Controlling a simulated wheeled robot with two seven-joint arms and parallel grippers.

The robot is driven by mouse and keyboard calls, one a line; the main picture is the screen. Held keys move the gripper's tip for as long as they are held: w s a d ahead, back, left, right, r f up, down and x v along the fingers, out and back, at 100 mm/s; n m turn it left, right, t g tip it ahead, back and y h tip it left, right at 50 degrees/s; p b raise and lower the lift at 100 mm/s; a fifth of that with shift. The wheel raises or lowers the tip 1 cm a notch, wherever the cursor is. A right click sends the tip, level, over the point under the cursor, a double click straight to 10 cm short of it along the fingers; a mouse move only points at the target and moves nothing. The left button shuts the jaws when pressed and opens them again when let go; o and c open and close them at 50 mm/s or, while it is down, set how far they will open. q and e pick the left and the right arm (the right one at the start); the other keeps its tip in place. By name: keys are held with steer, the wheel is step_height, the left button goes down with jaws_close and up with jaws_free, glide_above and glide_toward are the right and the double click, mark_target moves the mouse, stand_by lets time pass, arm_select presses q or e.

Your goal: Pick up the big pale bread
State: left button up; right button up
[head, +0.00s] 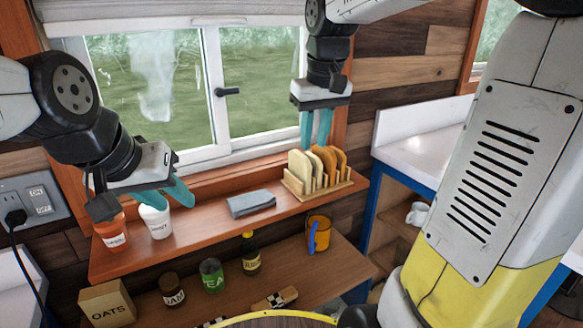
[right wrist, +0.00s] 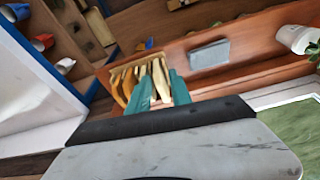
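The big pale bread (head: 300,166) stands upright at the left end of a wooden rack (head: 321,187) on the window shelf, with browner slices beside it. My right gripper (head: 316,135) points down just behind and above the slices, its teal fingers apart. In the right wrist view, a pale slice (right wrist: 161,82) shows between the open fingers of my right gripper (right wrist: 160,88); I cannot tell whether they touch it. My left gripper (head: 168,195) is open and empty above the left part of the shelf, near the cups.
An orange cup (head: 111,232) and a white cup (head: 155,221) stand at the shelf's left. A folded grey cloth (head: 251,204) lies mid-shelf. The window is close behind.

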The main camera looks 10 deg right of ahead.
mark_target(300, 153)
steer(key=w+f, duration=0.1)
steer(key=w, duration=0.2)
steer(key=w+a+f+g, duration=0.1)
steer(key=w, duration=0.2)
steer(key=w+f+n+g, duration=0.1)
steer(key=w, duration=0.2)
steer(key=shift+w+a+f+h, duration=0.15)
steer(key=shift+w+f+h, duration=0.15)
steer(key=shift+w, duration=0.1)
step_height(300, 153, down, 8)
steer(key=shift+s+a+r, duration=0.1)
steer(key=shift+a+r, duration=0.05)
jaws_close()
